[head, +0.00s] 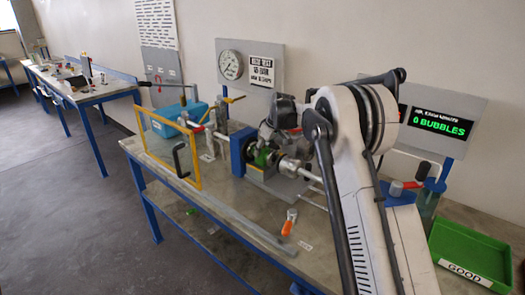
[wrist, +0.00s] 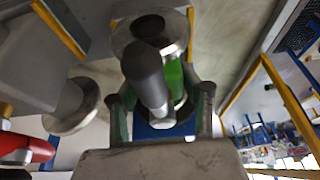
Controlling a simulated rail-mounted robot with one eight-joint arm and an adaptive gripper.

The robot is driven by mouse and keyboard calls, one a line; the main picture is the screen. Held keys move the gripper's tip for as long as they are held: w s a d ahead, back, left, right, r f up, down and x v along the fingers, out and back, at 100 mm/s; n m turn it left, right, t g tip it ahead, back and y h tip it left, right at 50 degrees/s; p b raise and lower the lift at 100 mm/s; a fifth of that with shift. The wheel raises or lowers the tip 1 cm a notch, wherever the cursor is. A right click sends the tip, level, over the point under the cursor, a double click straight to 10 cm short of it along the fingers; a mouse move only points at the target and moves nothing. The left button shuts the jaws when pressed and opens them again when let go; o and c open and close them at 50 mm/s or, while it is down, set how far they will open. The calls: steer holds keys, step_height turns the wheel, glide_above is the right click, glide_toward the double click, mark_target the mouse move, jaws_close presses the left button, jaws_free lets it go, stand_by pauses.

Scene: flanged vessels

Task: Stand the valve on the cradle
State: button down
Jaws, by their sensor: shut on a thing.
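The valve shows in the wrist view as a grey flanged body (wrist: 148,78) with a round flange above and a green part beside it. My gripper (wrist: 160,108) has one finger on each side of it and is shut on it. A green part (head: 263,158) shows there beside the blue block (head: 240,150). I cannot clearly make out the cradle, or whether the valve touches it.
A yellow frame (head: 168,152) stands left of the rig, with a teal box (head: 178,117) behind. An orange-handled item (head: 289,222) lies on the bench front. A green GOOD tray (head: 470,252) is at right. The bench's front left is mostly clear. The display reads 0 BUBBLES.

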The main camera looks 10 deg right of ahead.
steer(key=shift+f, duration=0.15)
steer(key=c, duration=0.9)
jaws_free()
steer(key=shift+c, duration=0.2)
steer(key=v, duration=1.1)
steer(key=shift+s+d+r, duration=0.1)
steer(key=shift+s+r, duration=0.15)
steer(key=shift+r, duration=0.35)
steer(key=s+a+r+m+t+h, duration=0.1)
steer(key=s+r, duration=0.2)
steer(key=s, duration=0.6)
steer(key=s+a+r+m+b, duration=0.15)
steer(key=s+r, duration=0.25)
steer(key=s, duration=0.5)
steer(key=s+r+m+t+h, duration=0.1)
steer(key=s+r+m, duration=0.15)
steer(key=s, duration=0.65)
steer(key=s+f+m, duration=0.1)
steer(key=s+f, duration=0.4)
steer(key=s, duration=0.8)
steer(key=s+f+m+t, duration=0.1)
steer(key=s+f, duration=0.4)
steer(key=s, duration=0.8)
steer(key=shift+a+f+m+t+h+b, duration=0.15)
steer(key=shift+f+m+t+h+b, duration=0.15)
steer(key=shift+f+h, duration=0.1)
